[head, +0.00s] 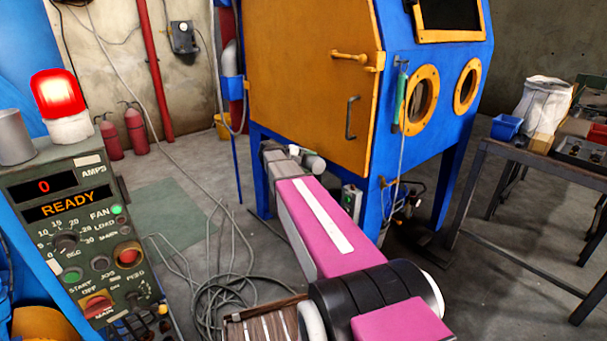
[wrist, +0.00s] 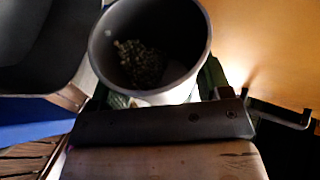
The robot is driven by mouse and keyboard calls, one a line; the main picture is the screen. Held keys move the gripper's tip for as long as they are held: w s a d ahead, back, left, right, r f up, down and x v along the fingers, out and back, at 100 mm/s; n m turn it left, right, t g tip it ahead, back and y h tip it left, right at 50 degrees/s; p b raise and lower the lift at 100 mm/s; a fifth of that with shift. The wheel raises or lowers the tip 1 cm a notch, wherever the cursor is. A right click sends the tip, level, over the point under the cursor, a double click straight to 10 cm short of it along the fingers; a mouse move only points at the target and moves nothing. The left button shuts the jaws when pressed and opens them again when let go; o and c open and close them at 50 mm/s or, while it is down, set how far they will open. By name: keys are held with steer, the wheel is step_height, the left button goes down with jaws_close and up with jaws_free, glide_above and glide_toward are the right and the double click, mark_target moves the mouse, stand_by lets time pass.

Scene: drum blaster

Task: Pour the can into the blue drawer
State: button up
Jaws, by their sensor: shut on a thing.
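In the wrist view a grey, open-topped can (wrist: 186,45) sits between the dark green fingers of my gripper (wrist: 157,88), which is shut on it. Its mouth faces the camera, and greenish granules (wrist: 140,63) lie inside. In the head view my gripper and the held can cannot be made out clearly at the far end of my pink arm, near the cabinet door. A small blue open bin (head: 506,127) stands on the table at the right, well apart from my arm; I cannot tell if it is the blue drawer.
A blue and orange blast cabinet (head: 300,75) with a door handle stands ahead. A control panel (head: 75,215) at the left carries a red lamp (head: 55,95) and another grey can (head: 14,137). A dark table (head: 530,160) stands right. Cables (head: 225,285) lie on the floor.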

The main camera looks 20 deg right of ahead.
steer(key=shift+w+a+r+n+g+h+p, duration=0.1)
steer(key=shift+w+r+n+g+h+p, duration=0.35)
steer(key=shift+n+p, duration=0.25)
stand_by(2.6)
steer(key=shift+s+f, duration=0.1)
